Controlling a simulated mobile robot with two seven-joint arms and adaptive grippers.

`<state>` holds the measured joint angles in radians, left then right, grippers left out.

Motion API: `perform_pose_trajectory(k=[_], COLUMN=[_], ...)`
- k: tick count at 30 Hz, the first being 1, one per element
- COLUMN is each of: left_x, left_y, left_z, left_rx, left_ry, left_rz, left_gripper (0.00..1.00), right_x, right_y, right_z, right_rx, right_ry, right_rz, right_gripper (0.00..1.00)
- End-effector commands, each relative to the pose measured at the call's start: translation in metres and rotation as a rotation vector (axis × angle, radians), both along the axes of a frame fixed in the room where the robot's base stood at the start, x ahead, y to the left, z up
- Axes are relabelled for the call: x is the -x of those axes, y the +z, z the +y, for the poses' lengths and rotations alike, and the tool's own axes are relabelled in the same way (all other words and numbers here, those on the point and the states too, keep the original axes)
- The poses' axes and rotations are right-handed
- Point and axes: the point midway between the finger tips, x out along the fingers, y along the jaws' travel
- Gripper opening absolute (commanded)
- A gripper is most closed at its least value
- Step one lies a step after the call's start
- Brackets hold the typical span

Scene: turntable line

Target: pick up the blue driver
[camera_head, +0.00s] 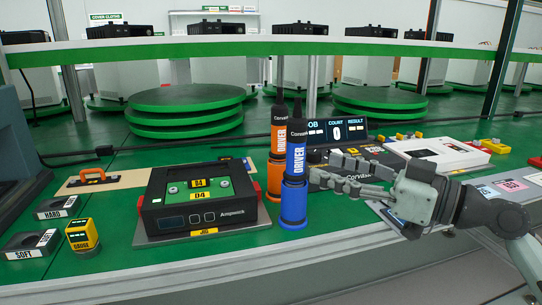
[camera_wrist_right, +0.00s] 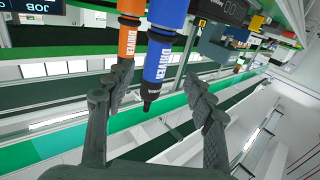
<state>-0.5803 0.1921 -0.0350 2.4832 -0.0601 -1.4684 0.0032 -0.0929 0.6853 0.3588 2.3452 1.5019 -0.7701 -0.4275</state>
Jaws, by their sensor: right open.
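The blue driver (camera_head: 296,165) stands upright in a blue holder (camera_head: 294,206) on the green bench, right of the black Ampwick unit. My right gripper (camera_head: 328,172) comes in from the right with its fingertips close beside the blue driver. In the right wrist view the blue driver (camera_wrist_right: 163,45) shows between and beyond the two open fingers (camera_wrist_right: 160,78), its dark tip pointing down the picture. I cannot tell whether a finger touches it. The orange driver (camera_head: 279,138) stands just behind and left of it, and it also shows in the wrist view (camera_wrist_right: 129,40). My left gripper is not in view.
The Ampwick unit (camera_head: 203,222) lies left of the drivers on a grey plate. A yellow gauge (camera_head: 82,236) and black HARD and SOFT blocks (camera_head: 57,207) are at the left. A display (camera_head: 335,131) stands behind the drivers; a white-topped unit (camera_head: 440,155) lies at right.

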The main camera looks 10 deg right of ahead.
Motion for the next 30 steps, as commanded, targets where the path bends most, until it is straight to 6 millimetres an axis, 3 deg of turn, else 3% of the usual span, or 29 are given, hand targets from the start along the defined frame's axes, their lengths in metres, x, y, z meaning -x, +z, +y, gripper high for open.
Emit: perform_pose_trajectory(k=[11, 21, 30], left_x=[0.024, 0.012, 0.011], left_y=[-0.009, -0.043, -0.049], left_z=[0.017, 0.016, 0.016], left_rx=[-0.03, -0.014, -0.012], left_ry=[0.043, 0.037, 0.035], left_rz=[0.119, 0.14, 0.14], left_gripper=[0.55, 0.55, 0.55], right_x=[-0.021, -0.057, -0.063], right_y=[0.001, 0.005, 0.002], right_z=[0.017, 0.042, 0.047], right_rx=[-0.002, -0.004, 0.0], right_ry=[0.0, -0.001, -0.001], right_rz=[0.001, 0.001, 0.003], right_gripper=[0.54, 0.54, 0.54])
